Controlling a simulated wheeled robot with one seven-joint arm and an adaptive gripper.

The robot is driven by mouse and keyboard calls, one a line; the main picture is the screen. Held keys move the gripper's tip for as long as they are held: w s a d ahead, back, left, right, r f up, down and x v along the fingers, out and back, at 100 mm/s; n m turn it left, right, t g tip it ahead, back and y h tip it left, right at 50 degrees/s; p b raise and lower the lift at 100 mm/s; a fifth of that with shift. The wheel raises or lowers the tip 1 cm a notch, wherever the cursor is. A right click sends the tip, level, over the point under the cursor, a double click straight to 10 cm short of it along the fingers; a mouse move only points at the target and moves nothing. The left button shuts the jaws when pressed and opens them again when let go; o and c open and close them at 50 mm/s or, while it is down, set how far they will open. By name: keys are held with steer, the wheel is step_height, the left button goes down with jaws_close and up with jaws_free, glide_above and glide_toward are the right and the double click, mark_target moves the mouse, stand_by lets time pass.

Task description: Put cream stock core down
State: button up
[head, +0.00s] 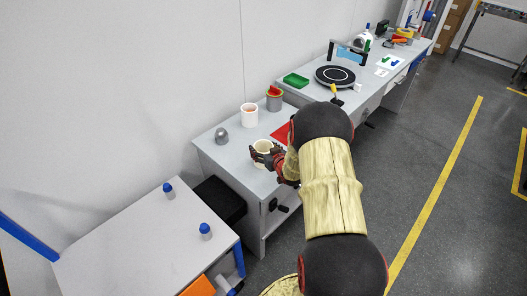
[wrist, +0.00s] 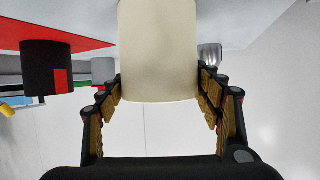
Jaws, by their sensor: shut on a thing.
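The cream stock core (head: 263,147) is a pale cylinder at the front of the grey workbench (head: 232,159). My gripper (head: 267,158) is shut around its sides. In the wrist view the core (wrist: 158,50) fills the middle between my two finger pads (wrist: 160,98), and its far end runs out of the top of the picture. It looks upright in the head view. I cannot tell whether its base touches the bench top. My arm hides part of the bench to the right.
A green tray (head: 296,80) sits farther back. Bare bench shows around the dome.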

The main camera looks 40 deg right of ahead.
steer(key=shift+r, duration=0.15)
steer(key=shift+f, duration=0.2)
steer(key=o, duration=1.2)
steer(key=shift+o, duration=0.3)
